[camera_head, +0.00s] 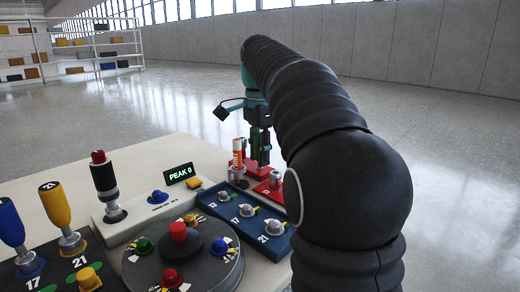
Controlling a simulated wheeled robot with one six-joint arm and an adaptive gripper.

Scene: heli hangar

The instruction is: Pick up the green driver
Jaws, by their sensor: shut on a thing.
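My gripper (260,158) is at the far side of the table, pointing down over the red tray. It is shut on a slim, dark green upright thing, which I take to be the green driver (265,144). The fingers hide much of it, and its lower end is hard to make out. I cannot tell whether it touches the tray.
The red tray (254,170) holds an orange-and-white piece and a silver-and-red piece close to my gripper. A blue socket tray (262,248), a round dial plate (215,270), a PEAK 0 tester (128,226) and yellow (55,203) and blue (11,222) drivers stand nearer.

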